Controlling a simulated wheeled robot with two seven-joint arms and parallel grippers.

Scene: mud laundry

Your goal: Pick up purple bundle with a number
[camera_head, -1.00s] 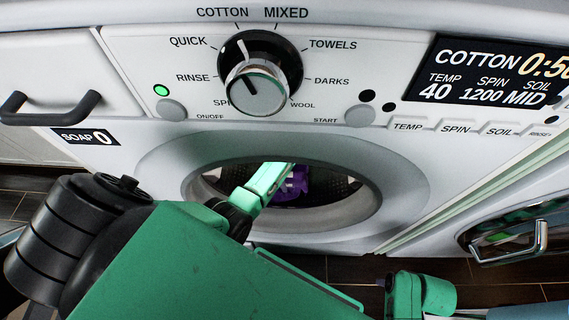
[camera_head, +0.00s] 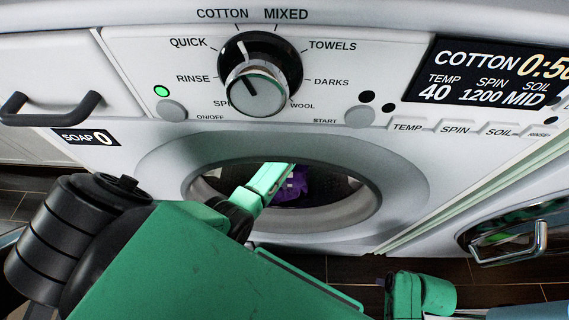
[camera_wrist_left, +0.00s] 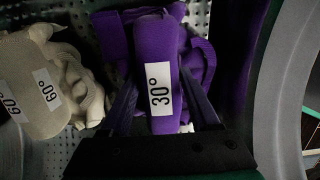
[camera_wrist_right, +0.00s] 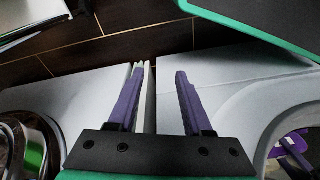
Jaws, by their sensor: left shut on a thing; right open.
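The purple bundle (camera_head: 293,190) lies inside the washer drum, seen through the round opening in the head view. In the left wrist view the purple bundle (camera_wrist_left: 155,50) carries a white label reading 30°. My left gripper (camera_wrist_left: 158,80) reaches into the drum and is shut on the purple bundle, with one finger on each side of its labelled part. The arm hides part of the bundle in the head view. My right gripper (camera_wrist_right: 160,73) is open and empty, outside the drum, over the pale machine fronts in the right wrist view.
The round door rim (camera_head: 375,190) surrounds my left arm. A second machine with a metal handle (camera_head: 508,243) stands at the right. Dark tiled floor (camera_head: 460,270) shows below.

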